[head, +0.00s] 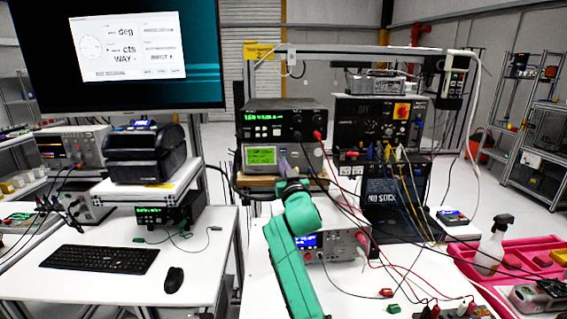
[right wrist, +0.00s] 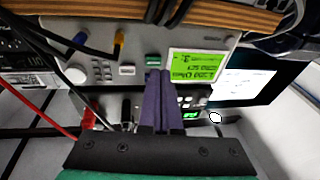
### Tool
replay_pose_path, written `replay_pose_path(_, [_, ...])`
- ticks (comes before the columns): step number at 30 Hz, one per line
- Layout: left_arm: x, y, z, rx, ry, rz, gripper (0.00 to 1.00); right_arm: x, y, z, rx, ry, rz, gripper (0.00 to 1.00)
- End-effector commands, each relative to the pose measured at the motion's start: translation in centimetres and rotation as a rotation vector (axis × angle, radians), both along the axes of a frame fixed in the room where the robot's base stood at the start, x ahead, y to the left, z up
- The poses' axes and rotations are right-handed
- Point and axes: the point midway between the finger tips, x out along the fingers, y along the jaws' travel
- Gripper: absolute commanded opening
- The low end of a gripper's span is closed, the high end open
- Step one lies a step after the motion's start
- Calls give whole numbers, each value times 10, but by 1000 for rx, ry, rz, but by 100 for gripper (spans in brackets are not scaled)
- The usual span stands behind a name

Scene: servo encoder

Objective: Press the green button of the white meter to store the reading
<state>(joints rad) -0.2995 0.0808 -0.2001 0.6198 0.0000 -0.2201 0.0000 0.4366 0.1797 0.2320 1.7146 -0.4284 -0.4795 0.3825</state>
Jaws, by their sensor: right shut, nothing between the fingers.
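The white meter (head: 296,158) with a lit green screen stands on a wooden board in the head view, under a dark instrument. My right arm reaches up to it, and my right gripper (head: 284,165) is in front of its face, just right of the screen. In the right wrist view the meter (right wrist: 218,43) appears upside down, with knobs and small buttons on its panel. There my right gripper (right wrist: 159,74) is shut and empty, its purple fingertips beside the screen and close to a small button. I cannot tell whether they touch. My left gripper is out of view.
A dark instrument (head: 282,120) sits on top of the meter. A bench supply (head: 345,242) with a blue display stands below, right of my arm. Several cables hang to the right. A pink tray (head: 490,270) is at the far right.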

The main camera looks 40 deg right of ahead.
Motion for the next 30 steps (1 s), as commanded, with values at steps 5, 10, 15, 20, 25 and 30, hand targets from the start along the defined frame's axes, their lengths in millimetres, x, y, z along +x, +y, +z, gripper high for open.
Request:
replay_pose_path(5, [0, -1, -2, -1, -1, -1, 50, 9, -7, 0, -1, 0, 0, 0])
replay_pose_path(10, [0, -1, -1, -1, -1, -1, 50, 9, -7, 0, -1, 0, 0, 0])
replay_pose_path(15, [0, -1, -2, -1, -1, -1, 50, 9, -7, 0, -1, 0, 0, 0])
replay_pose_path(20, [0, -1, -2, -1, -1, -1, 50, 10, -8, 0, -2, 1, 0, 0])
replay_pose_path(25, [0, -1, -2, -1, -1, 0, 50, 12, -9, -1, -1, 2, 0, 0])
replay_pose_path(30, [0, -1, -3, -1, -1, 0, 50, 13, -10, -1, -1, 2, 0, 0])
